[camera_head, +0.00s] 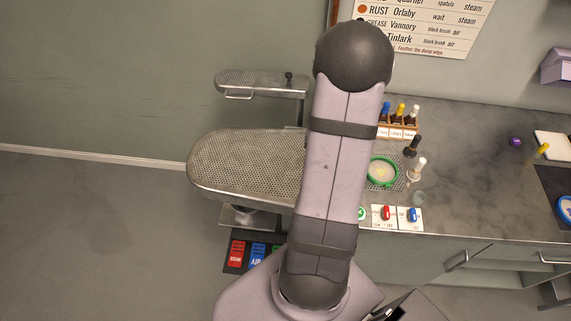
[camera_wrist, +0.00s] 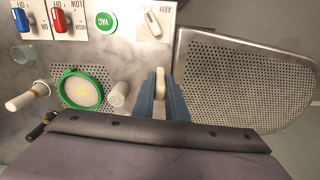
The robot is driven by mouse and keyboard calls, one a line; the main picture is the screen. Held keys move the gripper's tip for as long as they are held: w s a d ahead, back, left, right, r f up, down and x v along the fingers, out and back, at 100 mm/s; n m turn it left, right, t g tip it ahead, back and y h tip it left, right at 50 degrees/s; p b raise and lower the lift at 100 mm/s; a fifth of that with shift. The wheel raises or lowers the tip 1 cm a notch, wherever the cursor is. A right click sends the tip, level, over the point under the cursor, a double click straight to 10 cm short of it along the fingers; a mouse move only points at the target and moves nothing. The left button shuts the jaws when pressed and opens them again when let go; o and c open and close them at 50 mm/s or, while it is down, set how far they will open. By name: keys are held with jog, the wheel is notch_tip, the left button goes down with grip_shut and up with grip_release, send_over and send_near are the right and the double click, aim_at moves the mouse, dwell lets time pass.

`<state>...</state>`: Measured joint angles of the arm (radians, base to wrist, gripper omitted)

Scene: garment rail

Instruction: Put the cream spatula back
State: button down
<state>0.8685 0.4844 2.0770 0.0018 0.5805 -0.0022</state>
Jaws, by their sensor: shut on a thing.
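My gripper (camera_wrist: 160,97) shows in the wrist view as two blue fingers. They are shut on a narrow cream piece, the cream spatula (camera_wrist: 160,82), of which only a short part shows between the fingertips. In the head view my arm hides the gripper and the spatula. A separate pale-handled tool (camera_head: 419,165) stands on the worktop next to a black-handled one (camera_head: 412,146).
A green-rimmed round dish (camera_head: 382,171) lies left of the pale-handled tool. A switch panel (camera_head: 398,217) lines the worktop's front edge. A bottle rack (camera_head: 398,130) is at the back. A smaller perforated board (camera_head: 260,83) stands behind the large one. The worktop's middle right is mostly clear.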

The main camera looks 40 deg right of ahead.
jog(key=s+d+m, duration=0.4)
jog(key=s+d, duration=0.5)
jog(key=s, duration=0.2)
jog(key=s+d+m, duration=0.4)
jog(key=s+d, duration=0.5)
jog(key=s, duration=0.3)
jog(key=shift+w+d+r, duration=0.1)
jog(key=shift+d+r, duration=0.3)
jog(key=shift+r, duration=0.3)
jog(key=shift+w+d+r, duration=0.1)
jog(key=shift+d+r, duration=0.25)
jog(key=shift+r, duration=0.3)
jog(key=shift+w+d+r, duration=0.1)
jog(key=shift+d+r, duration=0.3)
jog(key=shift+r, duration=0.3)
jog(key=shift+f, duration=0.2)
jog(key=shift+f+b, duration=1.75)
jog(key=shift+f, duration=0.4)
jog(key=shift+f+b, duration=0.5)
jog(key=shift+f, duration=1.2)
jog(key=c, duration=1.4)
grip_release()
